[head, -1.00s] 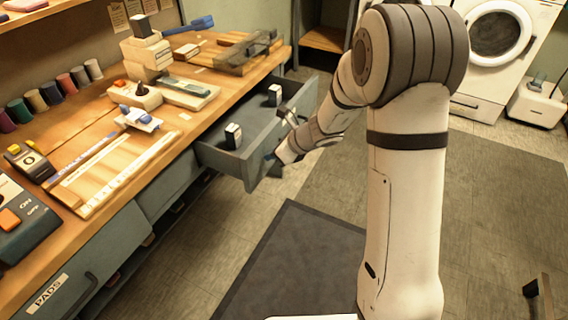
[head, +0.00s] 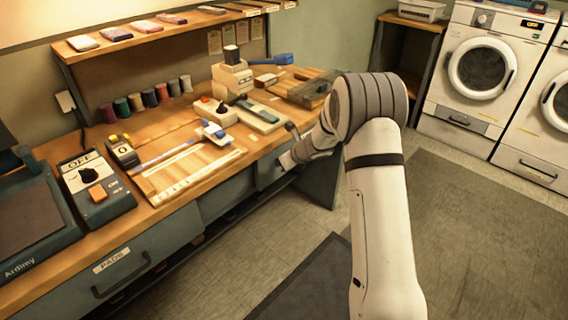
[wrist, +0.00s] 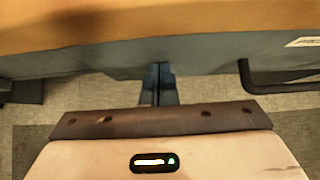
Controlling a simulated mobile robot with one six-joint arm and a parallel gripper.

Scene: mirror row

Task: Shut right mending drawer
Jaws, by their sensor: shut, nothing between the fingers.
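The right mending drawer's grey-blue front (head: 268,172) is flush, or nearly flush, with the bench front in the head view, partly hidden by my arm. In the wrist view the grey front (wrist: 215,60) runs below the wooden bench top, with a dark bar handle (wrist: 285,88) and part of a white label (wrist: 306,41) to the right. My gripper (wrist: 159,84) is shut and empty, its fingertips at the front, left of the handle. Whether they touch cannot be told. In the head view my gripper (head: 284,162) is small beside the drawer.
The PADS drawer (head: 125,270) is shut at the left. The wooden bench top (head: 190,140) holds spools, a ruler board and small devices. Washing machines (head: 480,65) stand at the back right. A dark mat (head: 315,285) lies on the floor, which is otherwise clear.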

